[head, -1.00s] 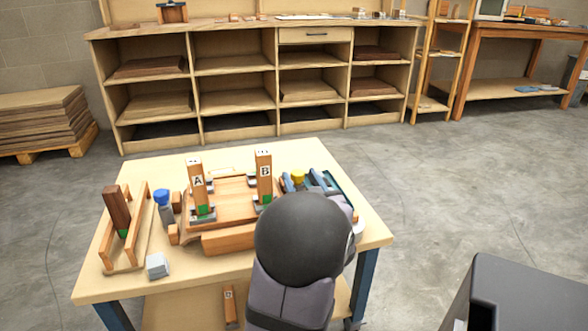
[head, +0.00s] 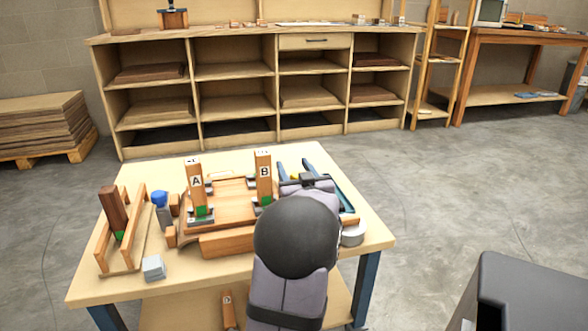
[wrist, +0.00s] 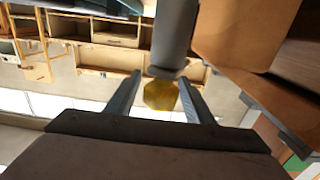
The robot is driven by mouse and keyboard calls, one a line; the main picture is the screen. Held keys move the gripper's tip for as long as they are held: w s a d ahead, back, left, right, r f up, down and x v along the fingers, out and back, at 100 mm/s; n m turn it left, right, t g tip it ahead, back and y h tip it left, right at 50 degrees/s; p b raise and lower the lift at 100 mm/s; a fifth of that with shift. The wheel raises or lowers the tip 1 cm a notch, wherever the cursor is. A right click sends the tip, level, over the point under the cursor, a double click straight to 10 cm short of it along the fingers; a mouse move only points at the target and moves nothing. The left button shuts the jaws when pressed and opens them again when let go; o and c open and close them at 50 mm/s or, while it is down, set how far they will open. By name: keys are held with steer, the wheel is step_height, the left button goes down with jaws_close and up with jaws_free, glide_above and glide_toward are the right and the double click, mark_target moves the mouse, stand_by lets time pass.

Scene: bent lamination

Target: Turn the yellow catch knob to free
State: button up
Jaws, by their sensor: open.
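The yellow catch knob (wrist: 160,95) shows as a faceted yellow piece between the two fingers of my gripper (wrist: 160,80) in the wrist view. A gap shows on each side of it, so the fingers flank it without visibly gripping it. A grey cylinder (wrist: 174,38) stands directly beyond the knob. In the head view only a small yellow bit of the knob (head: 294,177) shows between the open fingers of my gripper (head: 296,167); my wrist hides most of the catch. The knob's turned position cannot be told.
Wooden posts marked A (head: 196,180) and B (head: 264,175) stand left of my gripper on the wooden fixture (head: 232,200). A blue-topped grey piece (head: 160,205), a wooden rack (head: 122,250) and a grey cube (head: 153,268) are farther left.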

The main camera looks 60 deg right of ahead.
steer(key=c, duration=1)
steer(key=shift+c, duration=0.2)
steer(key=shift+m+g+h+b, duration=0.3)
steer(key=shift+g+b, duration=0.1)
steer(key=shift+b, duration=0.1)
steer(key=shift+s+d+m+g+h+b, duration=0.15)
steer(key=shift+m+g+h+b, duration=0.25)
steer(key=shift+g, duration=0.1)
steer(key=o, duration=1)
steer(key=shift+o, duration=0.2)
steer(key=shift+s, duration=0.1)
